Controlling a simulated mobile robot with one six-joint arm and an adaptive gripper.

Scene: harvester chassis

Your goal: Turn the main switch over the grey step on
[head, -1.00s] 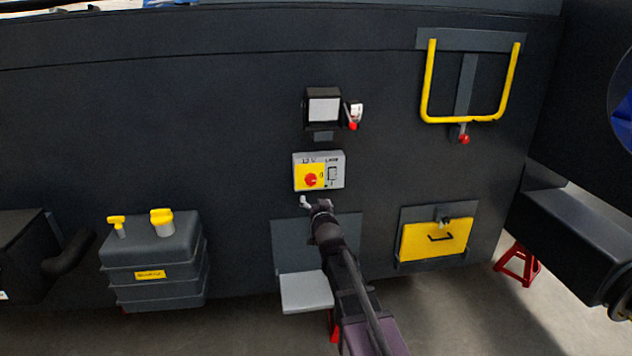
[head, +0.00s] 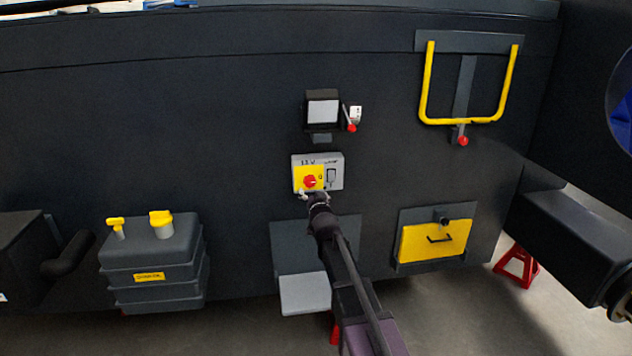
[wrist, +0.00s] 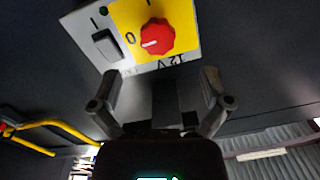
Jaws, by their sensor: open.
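The main switch is a red round knob (head: 310,181) on a yellow plate (head: 300,172), at the left of a grey switch panel on the dark chassis wall. In the wrist view the red knob (wrist: 157,37) shows close up, with a pale mark on its side towards the "0". A dark rocker switch (wrist: 107,44) sits beside it on the grey part. The grey step (head: 305,293) is below the panel. My gripper (wrist: 160,92) is open and empty, its fingers apart, just short of the knob. In the head view my gripper (head: 312,195) is at the panel's lower edge.
A small screen (head: 322,110) with a red-tipped lever (head: 351,127) is above the panel. A yellow handle (head: 425,85) is at upper right, a yellow flap (head: 432,241) at lower right. A grey tank (head: 152,255) with yellow caps stands left. The wall beside the panel is clear.

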